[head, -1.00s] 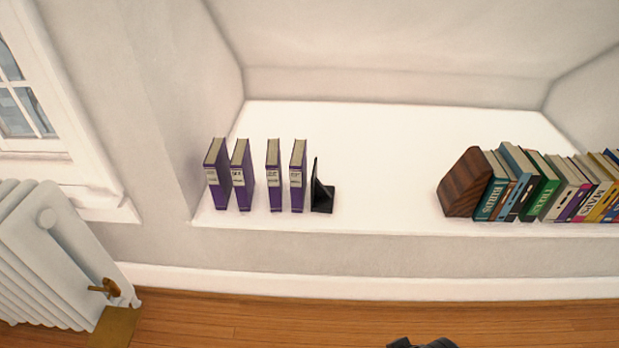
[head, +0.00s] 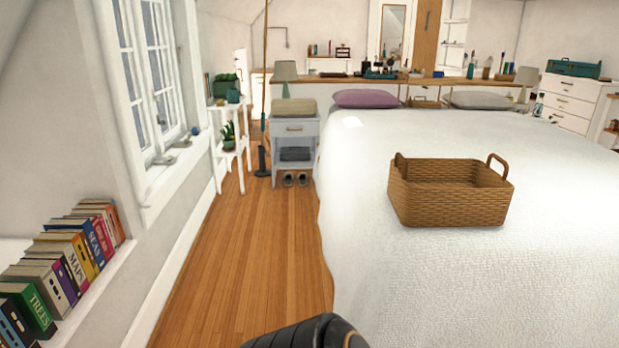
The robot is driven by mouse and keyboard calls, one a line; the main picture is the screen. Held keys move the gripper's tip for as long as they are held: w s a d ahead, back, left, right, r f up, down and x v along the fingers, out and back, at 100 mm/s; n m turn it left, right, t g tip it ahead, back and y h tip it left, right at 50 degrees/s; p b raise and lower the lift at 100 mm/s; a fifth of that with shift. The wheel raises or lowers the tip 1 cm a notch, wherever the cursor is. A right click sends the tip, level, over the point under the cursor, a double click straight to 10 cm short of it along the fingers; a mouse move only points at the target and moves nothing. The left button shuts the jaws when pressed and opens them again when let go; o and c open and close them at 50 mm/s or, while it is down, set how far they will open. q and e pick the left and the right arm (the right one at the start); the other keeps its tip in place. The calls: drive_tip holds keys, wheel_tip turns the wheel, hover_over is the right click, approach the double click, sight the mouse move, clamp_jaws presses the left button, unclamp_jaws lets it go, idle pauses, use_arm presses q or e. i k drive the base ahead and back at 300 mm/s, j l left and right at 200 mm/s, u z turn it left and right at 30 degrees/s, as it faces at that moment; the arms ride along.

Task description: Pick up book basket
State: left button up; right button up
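A brown wicker basket (head: 450,200) with two loop handles stands upright on the near part of the white bed (head: 370,270) in the head view. I see no books in it, though part of its floor is hidden by the near wall. A dark link of my own arm shows at the bottom edge, left of the bed's near side. Neither of my grippers is in view.
A row of books (head: 75,255) stands on the low ledge at left. A strip of wooden floor (head: 225,240) is clear between wall and bed. A grey nightstand (head: 296,145) and white plant stand (head: 229,140) are farther back.

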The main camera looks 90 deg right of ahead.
sight(423, 192)
drive_tip(key=z, duration=3.6)
